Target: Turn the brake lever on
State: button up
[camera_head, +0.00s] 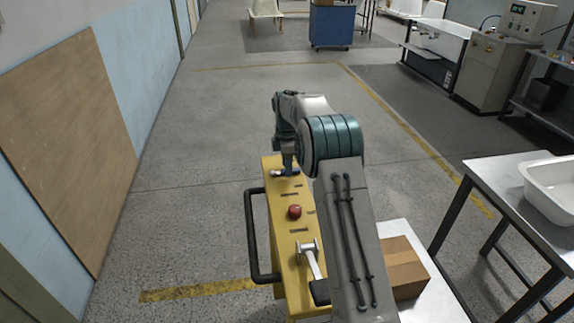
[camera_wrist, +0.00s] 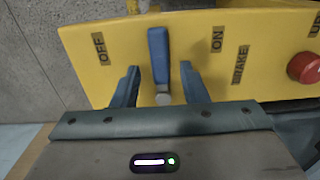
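The brake lever (camera_wrist: 158,57) has a blue grip and a grey metal pivot. In the wrist view it stands nearly upright on the yellow panel (camera_wrist: 110,62), between the OFF label (camera_wrist: 101,46) and the ON label (camera_wrist: 217,39), tilted very slightly towards OFF. A BRAKE label (camera_wrist: 239,65) is to its right. My gripper (camera_wrist: 160,82) is open, one finger on each side of the lever's lower part, with visible gaps. In the head view my gripper (camera_head: 287,168) is at the far end of the yellow console (camera_head: 274,226); my arm hides part of it.
A red button (camera_head: 295,211) and a white lever (camera_head: 309,254) are on the console nearer to me. A black handrail (camera_head: 252,238) runs along its left side. A cardboard box (camera_head: 405,268) is at right. A table (camera_head: 505,192) holds a white basin (camera_head: 552,187). The floor at left is clear.

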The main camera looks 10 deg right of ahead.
jog(key=shift+f, duration=0.4)
grip_shut()
